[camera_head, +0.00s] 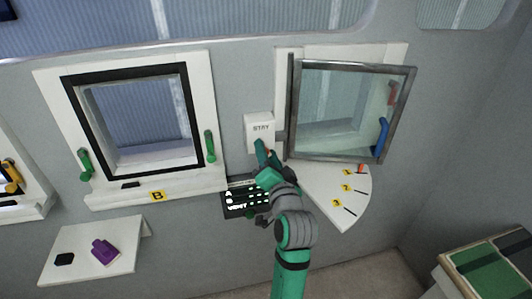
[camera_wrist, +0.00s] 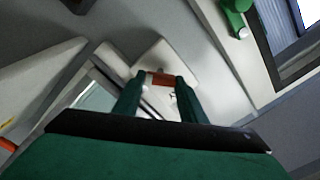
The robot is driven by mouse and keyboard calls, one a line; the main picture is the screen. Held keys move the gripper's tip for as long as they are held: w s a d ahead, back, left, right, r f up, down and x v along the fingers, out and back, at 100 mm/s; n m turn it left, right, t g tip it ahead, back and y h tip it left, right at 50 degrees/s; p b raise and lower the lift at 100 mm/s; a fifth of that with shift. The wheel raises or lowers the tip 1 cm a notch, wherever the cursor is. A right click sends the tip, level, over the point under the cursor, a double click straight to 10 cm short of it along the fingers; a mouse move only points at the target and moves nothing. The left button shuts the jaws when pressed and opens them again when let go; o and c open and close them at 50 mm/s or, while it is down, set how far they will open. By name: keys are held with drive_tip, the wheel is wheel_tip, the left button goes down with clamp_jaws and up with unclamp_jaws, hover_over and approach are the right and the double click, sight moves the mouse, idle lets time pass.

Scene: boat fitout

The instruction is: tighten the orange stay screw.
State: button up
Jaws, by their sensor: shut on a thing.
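The orange stay screw (camera_wrist: 160,79) shows in the wrist view between the two fingertips of my gripper (camera_wrist: 156,82). My gripper is shut on it. In the head view my gripper (camera_head: 263,150) is at the lower part of the white STAY block (camera_head: 259,122), and its fingers and wrist hide most of the screw. The STAY block also shows in the wrist view (camera_wrist: 179,58), behind the fingers. The glazed window sash (camera_head: 349,110) to the right of the block stands swung open over a white fan-shaped plate.
The fan-shaped plate (camera_head: 335,190) carries yellow number tags and an orange marker (camera_head: 361,168). The sash has a blue handle (camera_head: 382,136) and a red one (camera_head: 392,93). Window B (camera_head: 139,118) with green handles is left. A dark label panel (camera_head: 240,199) lies behind my arm.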

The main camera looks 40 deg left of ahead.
drive_tip(key=m, duration=2.5)
drive_tip(key=shift+d+f+m, duration=0.1)
drive_tip(key=shift+f+m, duration=0.2)
drive_tip(key=shift+f, duration=0.1)
drive_tip(key=o, duration=1.1)
drive_tip(key=shift+c, duration=0.2)
drive_tip(key=shift+r, duration=0.1)
drive_tip(key=shift+s, duration=0.15)
